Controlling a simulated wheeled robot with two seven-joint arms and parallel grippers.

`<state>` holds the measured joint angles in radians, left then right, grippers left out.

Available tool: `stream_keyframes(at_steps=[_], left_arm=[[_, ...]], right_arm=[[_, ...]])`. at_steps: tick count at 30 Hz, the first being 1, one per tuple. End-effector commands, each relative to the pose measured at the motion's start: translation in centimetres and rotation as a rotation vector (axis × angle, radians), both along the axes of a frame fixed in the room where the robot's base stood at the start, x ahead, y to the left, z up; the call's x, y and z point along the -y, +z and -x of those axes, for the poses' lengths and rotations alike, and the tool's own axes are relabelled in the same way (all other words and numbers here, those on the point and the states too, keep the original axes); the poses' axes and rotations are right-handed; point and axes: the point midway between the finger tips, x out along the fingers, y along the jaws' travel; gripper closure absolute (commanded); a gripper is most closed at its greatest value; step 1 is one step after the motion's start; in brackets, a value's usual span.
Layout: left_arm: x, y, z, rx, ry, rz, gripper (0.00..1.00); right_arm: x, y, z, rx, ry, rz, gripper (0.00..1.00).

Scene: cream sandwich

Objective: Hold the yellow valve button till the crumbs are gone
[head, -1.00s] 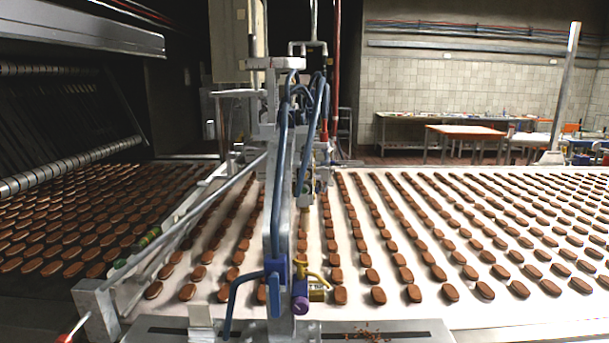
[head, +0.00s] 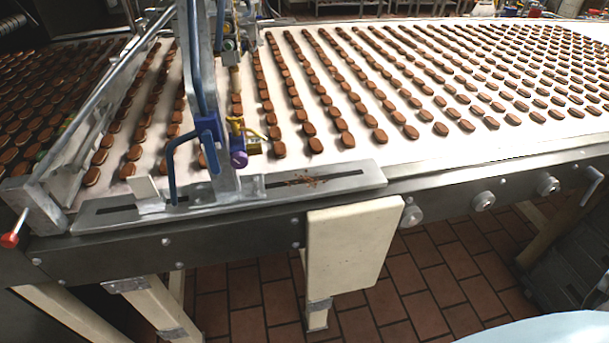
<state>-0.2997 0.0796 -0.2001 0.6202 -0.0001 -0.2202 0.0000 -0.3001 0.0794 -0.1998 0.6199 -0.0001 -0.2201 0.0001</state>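The valve assembly stands on a metal post at the near edge of the conveyor in the head view. A yellow valve part (head: 237,122) sits there, beside a blue block (head: 209,130) and above a purple knob (head: 239,158). Which yellow piece is the button is too small to tell. Reddish-brown crumbs (head: 305,182) lie on the slotted metal plate (head: 352,172), to the right of the post. Neither of my grippers is in view.
The white conveyor belt (head: 420,150) carries many rows of brown sandwich biscuits. A red-tipped lever (head: 12,240) sticks out at the left. A cream panel (head: 352,248) hangs on the front frame. Tiled floor (head: 450,262) is open below.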

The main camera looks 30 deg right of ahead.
Motion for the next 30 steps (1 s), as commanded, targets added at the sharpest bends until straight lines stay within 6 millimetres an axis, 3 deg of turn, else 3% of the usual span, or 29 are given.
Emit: stream_keyframes(at_steps=[1,11,30], left_arm=[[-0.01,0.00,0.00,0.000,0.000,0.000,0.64],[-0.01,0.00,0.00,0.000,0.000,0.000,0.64],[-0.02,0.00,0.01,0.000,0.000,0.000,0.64]], right_arm=[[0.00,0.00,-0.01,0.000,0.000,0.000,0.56],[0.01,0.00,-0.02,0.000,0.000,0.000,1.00],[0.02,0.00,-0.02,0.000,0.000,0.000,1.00]])
